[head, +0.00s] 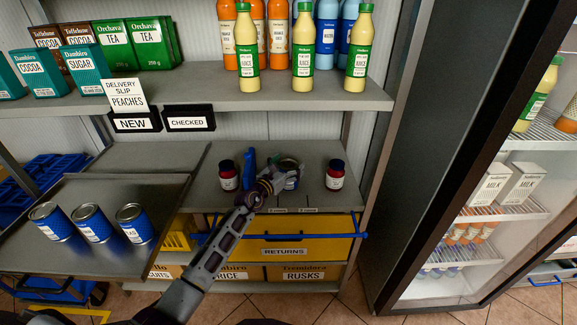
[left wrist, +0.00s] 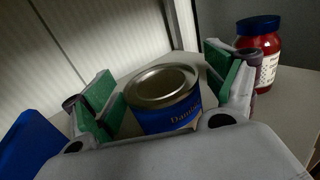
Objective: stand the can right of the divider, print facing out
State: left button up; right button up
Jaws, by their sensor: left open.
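A blue can with a bare metal top (head: 291,182) stands upright on the middle shelf, right of the blue divider (head: 249,168). My left gripper (head: 278,177) is around the can and partly hides it in the head view. In the left wrist view the can (left wrist: 168,100) stands between the open green-padded fingers (left wrist: 168,88), with a gap visible on the left side. Part of its printed label shows toward the wrist camera. The divider (left wrist: 34,145) is at the left of that view. Three more blue cans (head: 93,224) stand on the dark tray at left. My right gripper is not in view.
A dark red jar (head: 228,176) stands left of the divider. Another jar (head: 335,176) stands right of the can and shows in the wrist view (left wrist: 260,45). A yellow returns crate (head: 300,250) is below. NEW and CHECKED holders (head: 188,120) hang above.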

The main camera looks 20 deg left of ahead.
aim_at(283, 169)
pick_arm(q)
jog(key=shift+r, duration=0.1)
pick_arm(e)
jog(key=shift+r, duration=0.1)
pick_arm(q)
jog(key=shift+p+v, duration=0.3)
jog(key=shift+v, duration=2.3)
jog(key=shift+s+a, duration=0.15)
jog(key=shift+s, duration=0.5)
jog(key=shift+s+a, duration=0.15)
jog(key=shift+s, duration=0.35)
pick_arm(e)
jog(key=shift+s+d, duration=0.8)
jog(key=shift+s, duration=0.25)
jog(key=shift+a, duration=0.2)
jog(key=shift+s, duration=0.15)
